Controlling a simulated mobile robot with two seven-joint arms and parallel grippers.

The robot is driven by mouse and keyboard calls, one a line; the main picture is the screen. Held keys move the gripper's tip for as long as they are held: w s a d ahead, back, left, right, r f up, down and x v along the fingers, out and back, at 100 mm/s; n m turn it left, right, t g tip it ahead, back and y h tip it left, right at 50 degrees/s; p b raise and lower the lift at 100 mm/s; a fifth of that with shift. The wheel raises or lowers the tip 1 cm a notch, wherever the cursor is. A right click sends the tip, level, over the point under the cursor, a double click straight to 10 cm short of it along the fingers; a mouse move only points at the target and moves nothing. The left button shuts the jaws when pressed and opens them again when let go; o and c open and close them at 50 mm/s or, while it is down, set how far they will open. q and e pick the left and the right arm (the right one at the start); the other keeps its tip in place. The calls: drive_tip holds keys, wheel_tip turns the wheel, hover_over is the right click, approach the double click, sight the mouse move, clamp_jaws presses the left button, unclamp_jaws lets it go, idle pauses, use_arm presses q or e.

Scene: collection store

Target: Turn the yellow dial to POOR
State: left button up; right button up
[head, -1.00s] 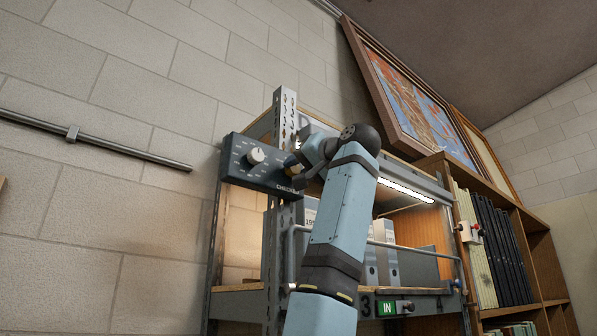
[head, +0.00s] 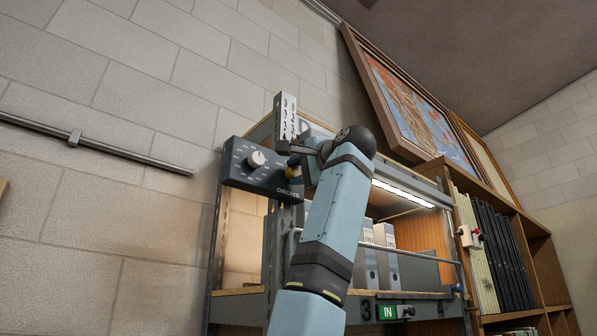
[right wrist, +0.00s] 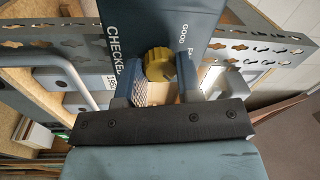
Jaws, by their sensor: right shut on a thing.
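The yellow dial (right wrist: 158,64) is on a dark blue-grey box (head: 245,176) fixed to the shelf's upright. In the right wrist view it sits between the fingers of my right gripper (right wrist: 160,78), which is shut on it. The word GOOD and the start of another label show beside the dial; POOR is not readable and the dial's pointer is hidden. In the head view the yellow dial (head: 292,171) is partly covered by my right gripper (head: 291,160). My left gripper is not in view.
A white knob (head: 256,159) is on the same box, left of the yellow dial. The perforated upright (head: 285,115) is close to my gripper. Shelves with grey binders (head: 385,255) stand behind my arm. The wall to the left is clear except for a conduit (head: 110,146).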

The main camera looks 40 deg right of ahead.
idle(0.3)
drive_tip(key=o, duration=0.9)
drive_tip(key=shift+o, duration=0.2)
drive_tip(key=shift+s, duration=0.1)
drive_tip(key=shift+s+f, duration=0.1)
drive_tip(key=shift+s, duration=0.15)
drive_tip(key=s+f+b, duration=0.1)
drive_tip(key=s+b, duration=0.3)
drive_tip(key=s, duration=0.9)
drive_tip(key=shift+d+b, duration=0.4)
drive_tip(key=shift+d, duration=0.05)
